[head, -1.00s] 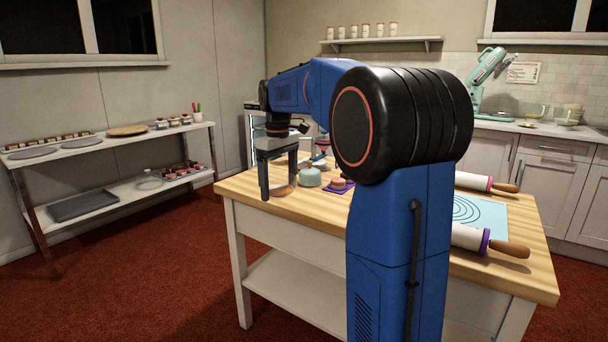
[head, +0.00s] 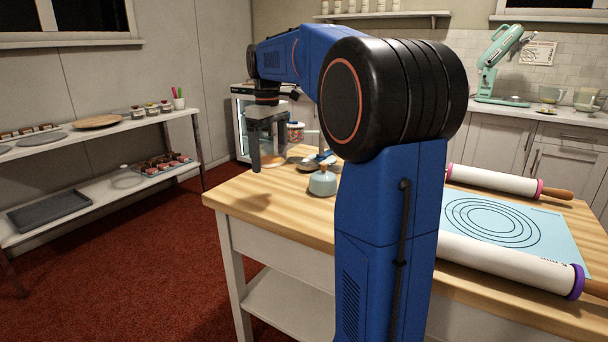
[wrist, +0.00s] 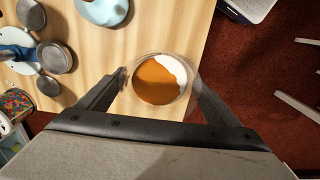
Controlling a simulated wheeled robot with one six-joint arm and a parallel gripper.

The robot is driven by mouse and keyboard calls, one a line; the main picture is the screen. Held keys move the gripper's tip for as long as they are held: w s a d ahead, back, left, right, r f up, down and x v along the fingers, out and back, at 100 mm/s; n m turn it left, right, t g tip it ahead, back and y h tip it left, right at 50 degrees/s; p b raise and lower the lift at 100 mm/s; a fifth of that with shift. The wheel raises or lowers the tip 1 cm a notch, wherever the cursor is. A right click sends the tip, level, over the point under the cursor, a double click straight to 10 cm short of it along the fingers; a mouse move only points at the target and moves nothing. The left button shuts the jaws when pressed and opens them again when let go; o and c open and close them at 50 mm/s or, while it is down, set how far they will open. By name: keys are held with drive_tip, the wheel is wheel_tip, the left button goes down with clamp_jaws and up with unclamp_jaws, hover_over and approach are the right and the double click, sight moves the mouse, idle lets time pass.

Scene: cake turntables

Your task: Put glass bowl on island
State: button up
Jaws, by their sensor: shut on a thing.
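The glass bowl (wrist: 160,82) is clear and round, with brown and white contents. It sits between the two fingers of my gripper (wrist: 158,76) in the wrist view, over the wooden top. In the head view my gripper (head: 269,160) points down at the far left end of the island, shut on the bowl, which shows faintly between the fingers. The island (head: 250,205) has a light wood top and white legs. I cannot tell whether the bowl touches the top or hangs just above it.
Rolling pins (head: 510,265) and a blue mat (head: 490,222) cover the right side. A shelf rack (head: 100,200) stands left.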

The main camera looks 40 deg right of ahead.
drive_tip(key=shift+w+f, duration=0.1)
drive_tip(key=shift+f, duration=4.85)
drive_tip(key=shift+f, duration=0.1)
drive_tip(key=o, duration=1.2)
wheel_tip(320, 180, up, 12)
drive_tip(key=shift+r, duration=0.15)
drive_tip(key=s+a+f+m+t, duration=0.1)
drive_tip(key=s+a+f, duration=0.4)
drive_tip(key=s, duration=0.5)
drive_tip(key=s+a+f+m+t, duration=0.1)
drive_tip(key=s+a+f+t, duration=0.1)
drive_tip(key=s+a+f, duration=0.3)
drive_tip(key=s+a+f+m+t, duration=0.1)
drive_tip(key=s+a+f, duration=0.4)
drive_tip(key=s+f, duration=0.5)
drive_tip(key=shift+s+a+f+m+t, duration=0.1)
drive_tip(key=shift+s+a+m+t, duration=0.05)
drive_tip(key=shift+s, duration=0.75)
drive_tip(key=shift+s+a+f+m+t, duration=0.1)
drive_tip(key=shift+s+m, duration=0.1)
drive_tip(key=shift+s, duration=0.75)
drive_tip(key=shift+s+a+m+t, duration=0.15)
drive_tip(key=shift+s, duration=0.75)
